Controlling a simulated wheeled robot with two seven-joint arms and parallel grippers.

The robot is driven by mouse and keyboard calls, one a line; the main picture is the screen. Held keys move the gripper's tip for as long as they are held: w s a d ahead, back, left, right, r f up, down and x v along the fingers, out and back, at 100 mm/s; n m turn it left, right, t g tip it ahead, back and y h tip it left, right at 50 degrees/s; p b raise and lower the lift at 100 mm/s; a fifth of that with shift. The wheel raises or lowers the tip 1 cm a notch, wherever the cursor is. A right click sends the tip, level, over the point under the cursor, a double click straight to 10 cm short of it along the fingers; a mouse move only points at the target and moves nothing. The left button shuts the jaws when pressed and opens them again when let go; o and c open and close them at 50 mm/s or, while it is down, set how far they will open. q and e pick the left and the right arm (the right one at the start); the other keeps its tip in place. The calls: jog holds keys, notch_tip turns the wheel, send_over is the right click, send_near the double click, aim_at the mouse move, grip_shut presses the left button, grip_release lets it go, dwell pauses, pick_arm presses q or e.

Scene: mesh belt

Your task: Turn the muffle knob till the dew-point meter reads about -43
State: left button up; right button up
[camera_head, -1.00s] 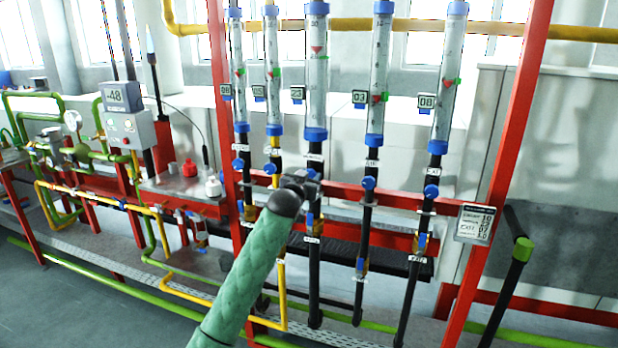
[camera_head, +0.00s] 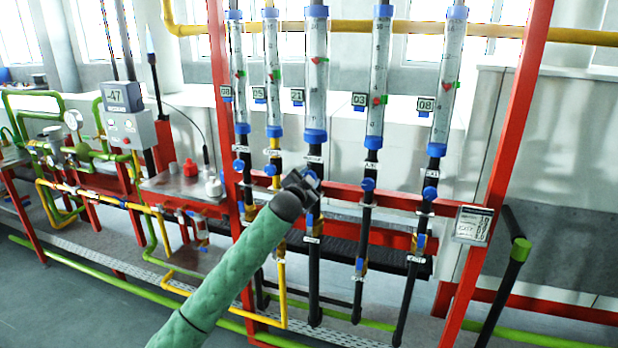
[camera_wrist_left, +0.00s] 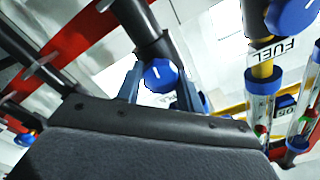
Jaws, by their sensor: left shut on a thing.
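The dew-point meter (camera_head: 123,97) on the grey box at the left reads -47. My left gripper (camera_head: 308,182) is at the blue knob under the middle flow tube (camera_head: 317,70). In the left wrist view, this blue knob (camera_wrist_left: 160,75) with a white mark sits between the two fingers, which are shut on it. The knob's label is too small to read, so I cannot confirm its name. The display (camera_head: 297,96) beside the middle tube reads 21, and its red float is near the green marker. My right gripper is in no view.
Other flow tubes with blue knobs stand on both sides, including a knob to the right (camera_head: 368,184) and one to the left (camera_head: 270,170). A red frame post (camera_head: 510,130) and a small sign (camera_head: 473,225) are at the right. A yellow pipe (camera_head: 282,270) runs low nearby.

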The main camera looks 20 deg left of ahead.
pick_arm(q)
jog(key=shift+m, duration=0.4)
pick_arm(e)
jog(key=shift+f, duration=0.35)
pick_arm(q)
jog(key=o, duration=1)
jog(key=shift+d, duration=0.1)
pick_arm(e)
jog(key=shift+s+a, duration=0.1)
pick_arm(q)
jog(key=s+b, duration=0.2)
jog(key=s, duration=0.5)
jog(key=shift+s+b, duration=0.3)
jog(key=shift+s, duration=0.1)
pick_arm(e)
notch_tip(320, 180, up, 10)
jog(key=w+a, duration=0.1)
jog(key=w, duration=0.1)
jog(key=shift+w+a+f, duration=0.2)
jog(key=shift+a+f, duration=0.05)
